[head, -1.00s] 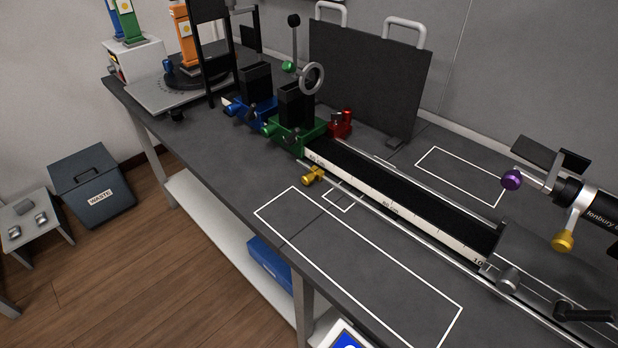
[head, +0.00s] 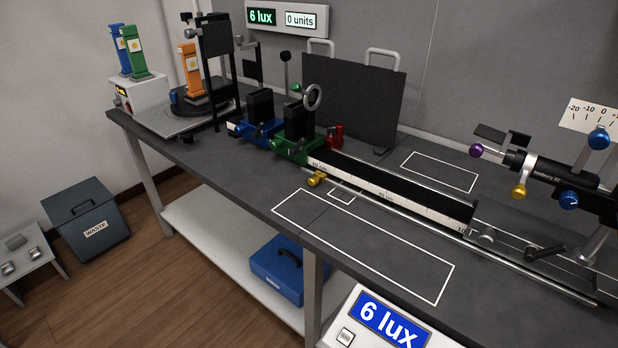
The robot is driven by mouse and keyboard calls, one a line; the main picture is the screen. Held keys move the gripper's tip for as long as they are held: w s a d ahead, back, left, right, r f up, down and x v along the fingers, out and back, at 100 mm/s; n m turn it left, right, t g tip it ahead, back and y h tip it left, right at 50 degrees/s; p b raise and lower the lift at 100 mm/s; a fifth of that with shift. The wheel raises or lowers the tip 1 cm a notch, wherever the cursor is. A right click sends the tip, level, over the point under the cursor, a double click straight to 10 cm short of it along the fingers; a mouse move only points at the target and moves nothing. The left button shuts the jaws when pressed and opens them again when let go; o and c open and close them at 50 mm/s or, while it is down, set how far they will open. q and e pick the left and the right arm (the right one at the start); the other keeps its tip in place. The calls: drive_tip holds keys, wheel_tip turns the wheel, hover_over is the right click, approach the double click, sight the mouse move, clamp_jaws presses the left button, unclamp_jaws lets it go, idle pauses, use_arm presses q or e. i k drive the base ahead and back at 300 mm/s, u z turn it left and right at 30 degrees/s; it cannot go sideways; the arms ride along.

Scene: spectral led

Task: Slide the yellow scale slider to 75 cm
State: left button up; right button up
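The yellow scale slider (head: 317,180) sits on the front edge of the optical rail's scale, near its left end, just right of the green carriage. The white scale strip (head: 400,193) runs along the rail toward the lower right. Its markings are too small to read surely at the slider. The green carriage (head: 297,150) and the blue carriage (head: 256,131) stand on the rail to the left, with a small red clamp (head: 334,136) behind the green one. Neither of my grippers is in view.
A dark upright screen (head: 352,98) stands behind the rail. A black telescope (head: 548,170) with coloured knobs stands at the right. A lux meter (head: 380,320) is at the front edge. White outlined areas on the bench are empty. A waste bin (head: 88,220) is on the floor.

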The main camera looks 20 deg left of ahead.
sight(318, 176)
drive_tip(key=u, duration=0.2)
drive_tip(key=i, duration=1)
drive_tip(key=u, duration=0.4)
